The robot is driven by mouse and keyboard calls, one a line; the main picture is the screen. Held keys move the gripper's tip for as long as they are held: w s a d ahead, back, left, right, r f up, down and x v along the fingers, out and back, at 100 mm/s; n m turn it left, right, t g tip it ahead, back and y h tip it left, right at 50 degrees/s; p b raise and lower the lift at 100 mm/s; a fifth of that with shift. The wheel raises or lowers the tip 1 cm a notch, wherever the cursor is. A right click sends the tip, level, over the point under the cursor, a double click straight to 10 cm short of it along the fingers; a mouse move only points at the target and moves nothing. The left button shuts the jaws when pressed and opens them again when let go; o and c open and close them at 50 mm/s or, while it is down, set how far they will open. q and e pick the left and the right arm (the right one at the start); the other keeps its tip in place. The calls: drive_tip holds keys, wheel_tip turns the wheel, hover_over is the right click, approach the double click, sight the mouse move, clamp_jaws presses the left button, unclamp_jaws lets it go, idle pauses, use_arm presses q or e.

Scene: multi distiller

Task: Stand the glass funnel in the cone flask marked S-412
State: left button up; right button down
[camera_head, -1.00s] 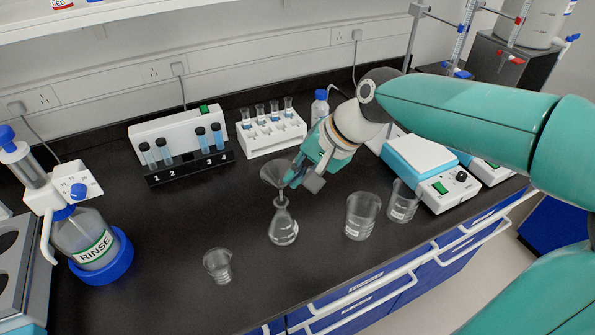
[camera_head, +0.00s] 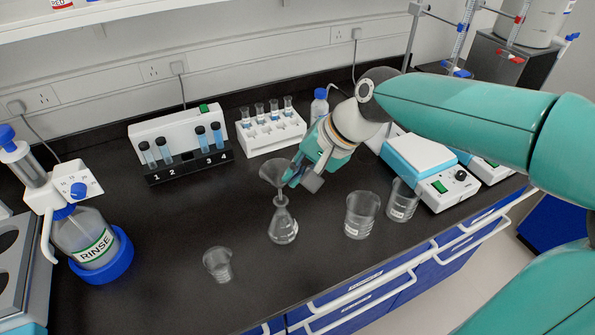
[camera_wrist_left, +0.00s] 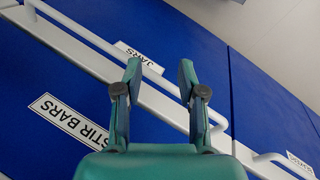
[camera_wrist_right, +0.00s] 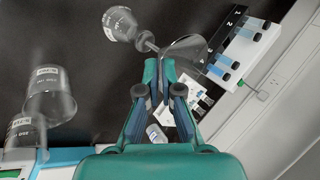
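The clear glass funnel (camera_head: 272,174) stands mouth up directly above the cone flask (camera_head: 283,224), its stem down at the flask's neck. How deep the stem sits is hard to tell through the glass. The flask stands upright on the black bench; its mark is not readable. The right wrist view shows the funnel (camera_wrist_right: 186,48) at the fingertips (camera_wrist_right: 159,70), with the flask (camera_wrist_right: 120,25) beyond. My left gripper (camera_wrist_left: 160,78) is open and empty before the blue drawers.
Two beakers (camera_head: 361,215) (camera_head: 403,200) stand right of the flask, and a small beaker (camera_head: 217,264) stands front left. Behind are a vial block (camera_head: 190,160) and a white rack (camera_head: 270,138). The RINSE bottle (camera_head: 92,240) is left, a hotplate (camera_head: 425,165) right.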

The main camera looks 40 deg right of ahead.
drive_tip(key=shift+f+b, duration=1.7)
drive_tip(key=shift+f, duration=0.35)
idle(0.5)
drive_tip(key=c, duration=1.2)
unclamp_jaws()
drive_tip(key=shift+c, duration=0.2)
drive_tip(key=v, duration=1.2)
